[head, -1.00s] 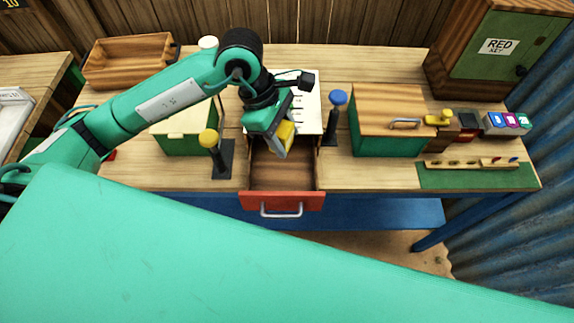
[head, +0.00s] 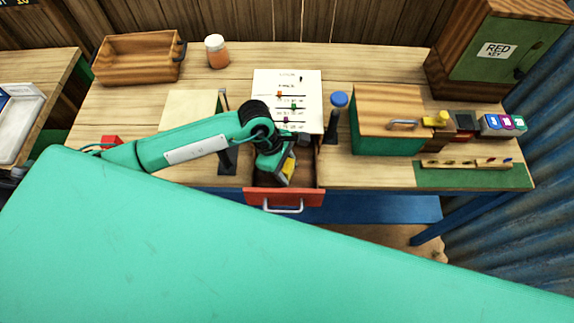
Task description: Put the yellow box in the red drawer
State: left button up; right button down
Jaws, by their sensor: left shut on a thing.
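The red drawer (head: 256,196) is pulled open at the front of the bench, with its silver handle toward me. My left gripper (head: 286,176) points down into the drawer opening and is shut on the yellow box (head: 290,170). Only part of the yellow box shows beside the jaws. The gripper and wrist hide much of the drawer's inside, so I cannot tell whether the box touches the drawer floor. My right gripper is not in view.
A blue-topped lever (head: 337,101) stands right of the drawer. A wooden-lidded green box (head: 388,146) is further right. A white panel with sliders (head: 262,82) lies behind the drawer. An open wooden crate (head: 135,69) and a jar (head: 216,52) stand at back left.

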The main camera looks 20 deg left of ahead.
pick_arm(q)
jog(key=shift+f, duration=0.1)
jog(key=shift+f+b, duration=0.1)
jog(key=shift+b, duration=0.2)
jog(key=o, duration=1)
jog(key=shift+r+p, duration=0.35)
jog(key=b+v, duration=0.3)
jog(key=v, duration=0.8)
jog(key=shift+a+r, duration=0.2)
jog(key=shift+r, duration=0.15)
jog(key=shift+s+f, duration=0.1)
